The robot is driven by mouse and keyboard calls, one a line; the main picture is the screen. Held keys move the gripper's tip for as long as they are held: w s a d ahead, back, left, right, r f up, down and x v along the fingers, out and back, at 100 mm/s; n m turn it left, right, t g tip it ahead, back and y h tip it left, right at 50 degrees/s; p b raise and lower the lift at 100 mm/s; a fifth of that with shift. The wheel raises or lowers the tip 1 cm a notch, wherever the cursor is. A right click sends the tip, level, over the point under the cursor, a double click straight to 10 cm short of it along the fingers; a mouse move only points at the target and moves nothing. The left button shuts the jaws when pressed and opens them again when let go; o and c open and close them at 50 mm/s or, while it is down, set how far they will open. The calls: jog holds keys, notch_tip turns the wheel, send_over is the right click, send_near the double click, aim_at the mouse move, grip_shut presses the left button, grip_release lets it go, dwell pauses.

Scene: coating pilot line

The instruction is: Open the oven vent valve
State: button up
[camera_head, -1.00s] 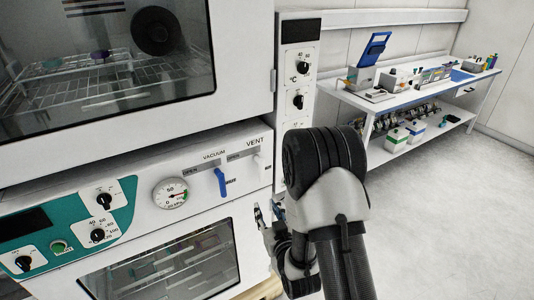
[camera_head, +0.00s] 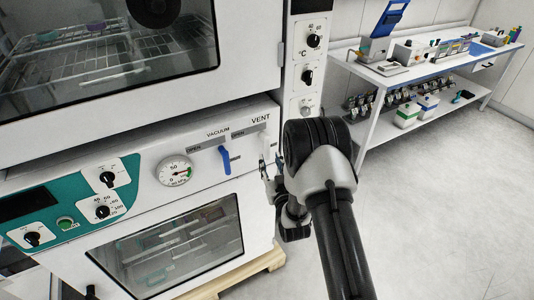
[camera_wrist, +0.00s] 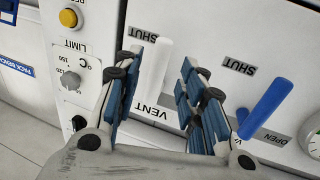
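The vent valve's white lever (camera_wrist: 154,72) stands between the two blue-padded fingers of my gripper (camera_wrist: 161,70) in the wrist view. The fingers are apart; the left one is close to the lever, and a gap shows on the right. I cannot tell whether either touches. A SHUT label (camera_wrist: 137,33) is by the lever's far end, and the VENT label (camera_wrist: 146,111) is below it. In the head view, the white lever (camera_head: 269,147) shows at the right end of the oven panel, partly hidden by my gripper (camera_head: 266,177).
The blue vacuum lever (camera_wrist: 266,107) is right of my gripper in the wrist view, with a gauge (camera_head: 175,171) farther left in the head view. An upper oven (camera_head: 250,50) stands above. A bench (camera_head: 375,85) is at back right; the floor before it is clear.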

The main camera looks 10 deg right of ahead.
aim_at(268, 155)
jog(key=w, duration=0.5)
jog(key=shift+w+a, duration=0.15)
jog(key=shift+w, duration=0.25)
jog(key=shift+c, duration=0.3)
grip_shut()
